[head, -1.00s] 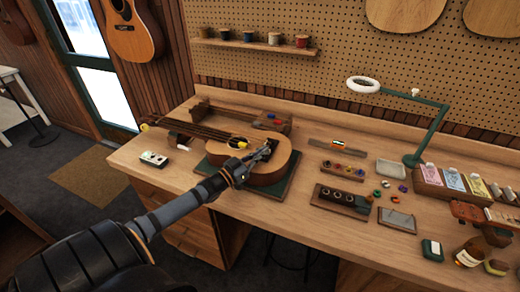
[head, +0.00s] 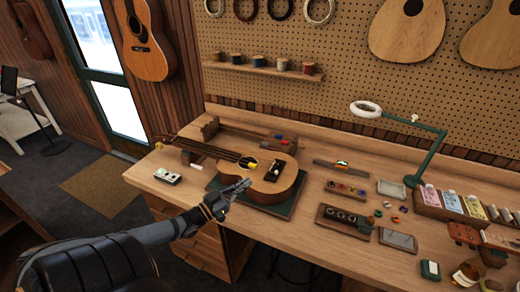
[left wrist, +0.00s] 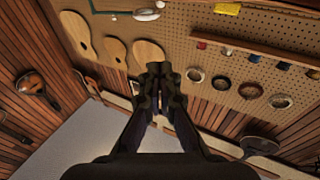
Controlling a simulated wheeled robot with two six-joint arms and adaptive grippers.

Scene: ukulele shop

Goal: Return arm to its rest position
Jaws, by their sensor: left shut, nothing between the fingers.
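My left gripper (head: 238,187) is in the head view, just in front of the ukulele's near left edge, with its fingers together and nothing between them. In the left wrist view the shut fingers (left wrist: 160,84) point toward the pegboard wall. The ukulele (head: 278,172) lies on its back on a dark green mat (head: 282,207) on the bench, its neck toward the left. A yellow piece (head: 248,163) sits at the soundhole area. Whether the gripper touches the mat or ukulele is hard to tell. My right gripper does not show.
The wooden workbench (head: 310,240) holds a bit block (head: 343,221), a lamp (head: 425,160), a small pale tuner box (head: 168,175), and bottles at the right. A shelf with string spools (head: 262,69) and hanging guitars are on the wall.

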